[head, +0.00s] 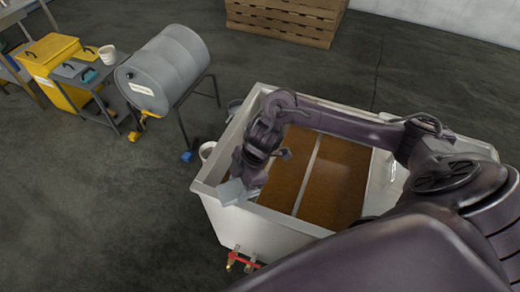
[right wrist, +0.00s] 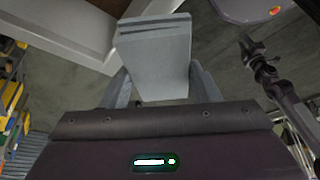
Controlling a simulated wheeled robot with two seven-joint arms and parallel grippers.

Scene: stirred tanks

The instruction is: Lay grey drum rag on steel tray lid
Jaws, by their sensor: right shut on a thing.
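The grey drum rag (head: 231,191) looks like a pale grey folded block at the near left corner of the white tank. My right gripper (head: 242,178) is shut on it and holds it over the tank's rim. In the right wrist view the rag (right wrist: 155,60) sits between the two fingers, with its folded edge outward. I cannot make out the steel tray lid for certain in either view. A dark jointed arm at the right of the right wrist view looks like my left arm; its jaws are too small to read.
The white tank (head: 222,207) holds brown liquid under a pale crossbar (head: 308,175). A red-handled valve (head: 240,260) sticks out in front. A grey drum (head: 165,68) lies on a stand, beside a cart (head: 75,70) and yellow bin (head: 45,55). Pallets (head: 285,20) stand behind.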

